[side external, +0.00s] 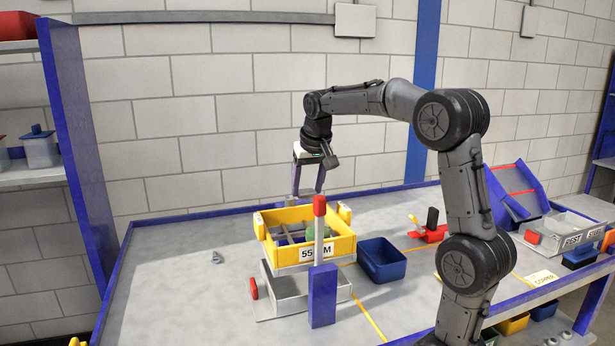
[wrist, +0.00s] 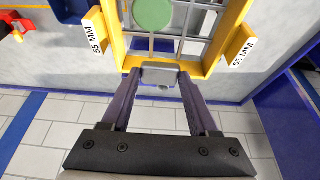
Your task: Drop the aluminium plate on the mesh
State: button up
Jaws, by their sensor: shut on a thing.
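My gripper (side external: 306,190) points down just behind the far rim of the yellow sieve frame (side external: 316,251), which is marked 55 MM. In the wrist view my gripper (wrist: 158,80) has its purple fingers shut on a small silver-grey plate (wrist: 160,68). The plate appears over or close to the yellow rim (wrist: 218,45); its exact height above it is hard to tell. The grey wire mesh (wrist: 203,20) spans the inside of the frame. A green disc (wrist: 152,12) lies on the mesh. In the side view the front wall partly hides the mesh.
A grey tray (side external: 285,290) stands under the sieve. A blue bin (side external: 381,260) and a red clamp-like item (side external: 430,234) are to the right. A small grey piece (side external: 216,257) lies left on open table.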

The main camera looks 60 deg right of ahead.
jog(key=shift+f, duration=0.2)
jog(key=o, duration=1.4)
jog(key=v, duration=1.4)
